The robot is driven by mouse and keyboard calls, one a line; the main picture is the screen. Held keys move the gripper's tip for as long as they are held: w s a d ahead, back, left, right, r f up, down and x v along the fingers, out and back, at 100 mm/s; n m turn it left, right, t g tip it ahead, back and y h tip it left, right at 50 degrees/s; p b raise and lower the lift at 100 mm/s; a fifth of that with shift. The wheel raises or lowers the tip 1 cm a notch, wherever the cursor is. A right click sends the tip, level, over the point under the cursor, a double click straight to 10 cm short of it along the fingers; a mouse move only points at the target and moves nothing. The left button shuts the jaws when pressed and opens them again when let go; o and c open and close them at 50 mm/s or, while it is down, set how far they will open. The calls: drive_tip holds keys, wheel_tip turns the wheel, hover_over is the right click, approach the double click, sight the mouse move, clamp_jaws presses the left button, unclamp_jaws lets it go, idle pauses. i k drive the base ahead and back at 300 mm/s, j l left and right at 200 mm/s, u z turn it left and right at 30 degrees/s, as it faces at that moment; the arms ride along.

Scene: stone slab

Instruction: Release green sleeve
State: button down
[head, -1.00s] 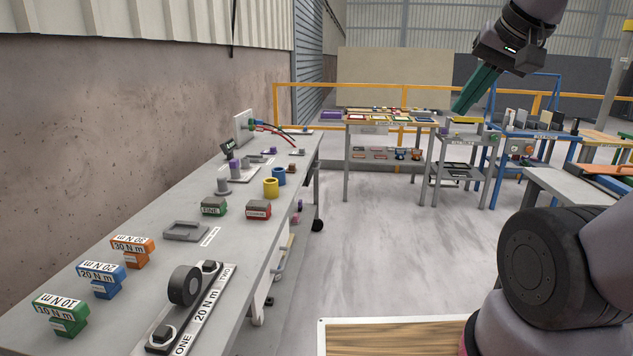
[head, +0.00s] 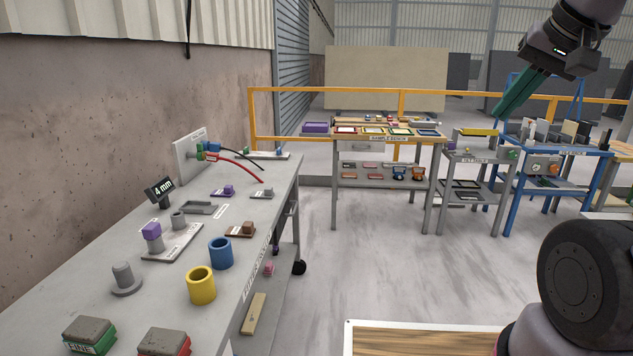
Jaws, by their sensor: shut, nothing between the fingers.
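My gripper (head: 504,108) is at the upper right of the head view, raised in the air and away from the bench. Its long green fingers point down and to the left, and they are shut with nothing held. I cannot make out a green sleeve in this view. A yellow sleeve (head: 201,288) and a blue sleeve (head: 221,254) stand upright side by side on the grey bench (head: 160,310) at the left. A grey post (head: 124,278) on a round base stands left of the yellow sleeve, with nothing around it.
Two blocks, one green-based (head: 89,336) and one red-based (head: 163,342), lie at the near bench end. A 4 mm sign (head: 159,190) and a panel with cables (head: 190,155) stand further back. A sample bench (head: 385,141) is beyond; open floor (head: 390,270) lies between.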

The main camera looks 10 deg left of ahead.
sight(199, 145)
drive_tip(key=i+l+u, duration=0.15)
drive_tip(key=i+u, duration=0.3)
drive_tip(key=i, duration=0.2)
drive_tip(key=i+l+u, duration=0.4)
drive_tip(key=i, duration=0.2)
drive_tip(key=i+l+u, duration=0.45)
drive_tip(key=i+l, duration=0.05)
